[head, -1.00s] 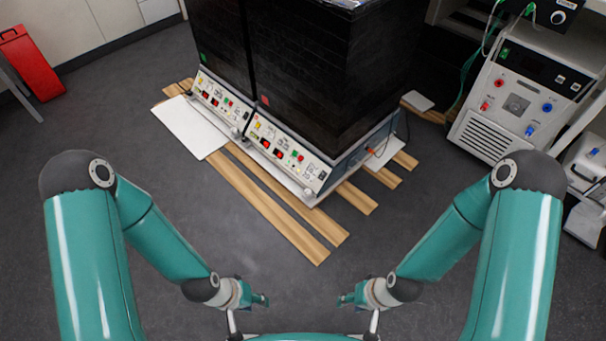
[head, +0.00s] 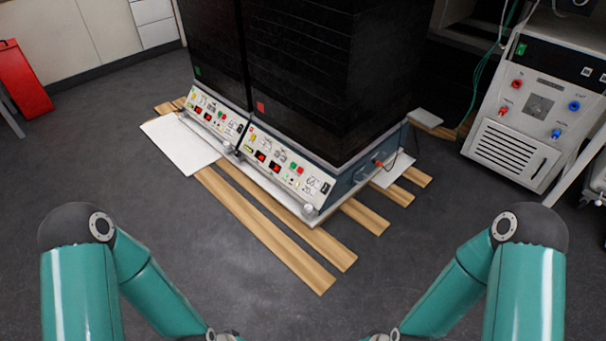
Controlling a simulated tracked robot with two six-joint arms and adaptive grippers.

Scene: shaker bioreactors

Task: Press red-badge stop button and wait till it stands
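Two tall black shaker units stand side by side. The right unit (head: 300,75) carries a red badge (head: 261,108), and the left unit (head: 212,45) carries a green badge (head: 197,70). Below the red badge is a sloped white control panel (head: 316,184) with lit red displays (head: 261,156). A green button (head: 292,166) and a red button (head: 299,170) sit close together on its right part. The labels are too small to read. Both my arms reach down to the bottom edge, well short of the panels. Both grippers are out of the frame.
The units stand over wooden slats (head: 292,252) that stick out in front. A white plate (head: 180,146) lies at the left unit's foot. A white and black device (head: 520,125) stands at right, and a red object (head: 20,82) at far left. The grey floor before me is clear.

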